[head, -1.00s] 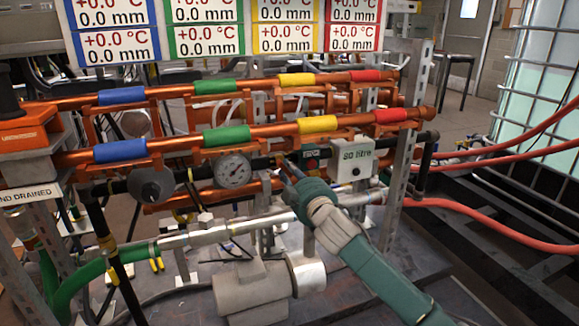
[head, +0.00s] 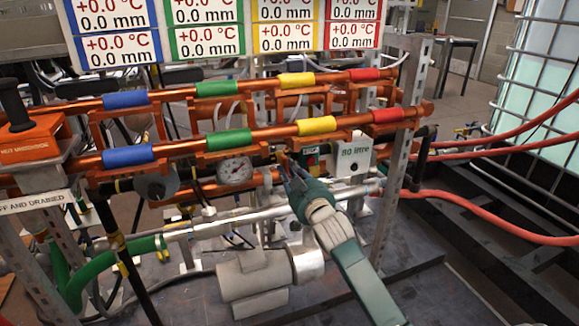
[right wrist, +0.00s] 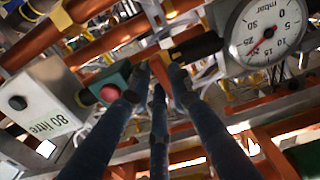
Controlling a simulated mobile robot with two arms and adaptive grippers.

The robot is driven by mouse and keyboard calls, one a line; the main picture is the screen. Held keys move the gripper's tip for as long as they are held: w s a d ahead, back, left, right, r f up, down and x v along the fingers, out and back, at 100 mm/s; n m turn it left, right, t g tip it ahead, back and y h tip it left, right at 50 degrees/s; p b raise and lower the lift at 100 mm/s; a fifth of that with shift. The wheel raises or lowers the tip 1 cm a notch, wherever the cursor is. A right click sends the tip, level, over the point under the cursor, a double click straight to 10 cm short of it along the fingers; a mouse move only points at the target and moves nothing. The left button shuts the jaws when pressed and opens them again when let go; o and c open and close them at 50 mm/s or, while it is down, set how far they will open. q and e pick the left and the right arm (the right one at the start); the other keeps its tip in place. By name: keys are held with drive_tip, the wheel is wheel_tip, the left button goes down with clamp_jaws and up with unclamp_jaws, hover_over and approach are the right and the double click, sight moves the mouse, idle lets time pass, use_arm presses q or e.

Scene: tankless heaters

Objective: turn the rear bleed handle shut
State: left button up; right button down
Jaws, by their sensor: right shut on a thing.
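My right gripper (head: 287,168) reaches up to the dark pipe below the front copper pipe, between the round gauge and the white 80 litre box. In the right wrist view its dark fingers (right wrist: 160,72) close around a small orange-copper piece (right wrist: 166,56) at the pipe, which looks like the bleed handle. The fingers hide most of this handle, so its exact angle cannot be told. My left gripper is not in view.
The gauge (head: 235,170) is close on the left of the gripper, and the 80 litre box (head: 353,153) is on the right. A red knob on a green body (right wrist: 110,92) sits beside the fingers. Silver pipe (head: 235,221) and a grey motor (head: 255,277) lie below.

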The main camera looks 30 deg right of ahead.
drive_tip(key=shift+f+m, duration=0.1)
drive_tip(key=shift+m, duration=0.2)
idle(0.4)
drive_tip(key=c, duration=1.6)
unclamp_jaws()
drive_tip(key=shift+o, duration=0.2)
drive_tip(key=v, duration=1.2)
